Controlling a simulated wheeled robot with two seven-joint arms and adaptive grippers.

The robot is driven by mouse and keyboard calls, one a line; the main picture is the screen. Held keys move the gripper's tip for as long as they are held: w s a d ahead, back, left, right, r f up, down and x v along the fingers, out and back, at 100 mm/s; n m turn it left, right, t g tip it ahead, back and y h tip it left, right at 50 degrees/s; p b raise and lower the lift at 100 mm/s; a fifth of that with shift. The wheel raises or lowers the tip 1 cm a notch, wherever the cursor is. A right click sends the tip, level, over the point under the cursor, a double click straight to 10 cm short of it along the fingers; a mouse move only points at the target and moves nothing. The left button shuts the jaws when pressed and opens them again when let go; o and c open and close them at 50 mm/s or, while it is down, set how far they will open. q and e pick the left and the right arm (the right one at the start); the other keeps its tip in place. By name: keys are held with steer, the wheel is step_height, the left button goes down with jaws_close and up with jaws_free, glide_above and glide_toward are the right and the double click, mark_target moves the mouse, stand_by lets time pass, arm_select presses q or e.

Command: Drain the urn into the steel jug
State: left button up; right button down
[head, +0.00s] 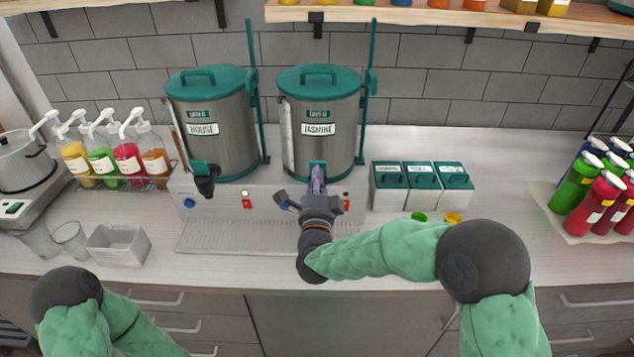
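Two steel urns with teal lids stand on the counter against the wall. The left urn (222,140) is labelled HOUSE and has a dark tap (205,180) low on its front. The right urn (318,148) is labelled JASMINE. My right gripper (313,190) is in front of the JASMINE urn's base, at its tap. A purplish part shows at the fingertips, and I cannot tell whether the fingers are closed on it. The gripper hides most of this tap. I cannot make out a steel jug. My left gripper is out of view; only my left arm shows at lower left.
A ribbed drip tray (230,237) lies below the urns. Syrup pump bottles (128,160), glasses (70,238) and a grey square container (118,245) stand left. Teal-lidded boxes (421,187) stand right of the urns. Coloured bottles (600,195) stand far right. Counter between is mostly clear.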

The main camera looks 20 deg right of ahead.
steer(key=shift+r, duration=0.1)
stand_by(0.3)
steer(key=shift+r+g+p, duration=0.1)
steer(key=shift+g+p, duration=0.3)
steer(key=shift+p, duration=0.05)
steer(key=shift+w, duration=0.15)
steer(key=g+p, duration=0.1)
steer(key=p, duration=0.1)
steer(key=w+r+g+y+p, duration=0.1)
steer(key=g+p, duration=0.1)
steer(key=p, duration=0.1)
steer(key=g+p, duration=0.1)
steer(key=p, duration=0.2)
steer(key=shift+w+d+r+g+y, duration=0.2)
steer(key=shift+d+r+g+y, duration=0.1)
steer(key=shift+r, duration=0.1)
steer(key=shift+p, duration=0.45)
steer(key=shift+f, duration=0.3)
stand_by(5.0)
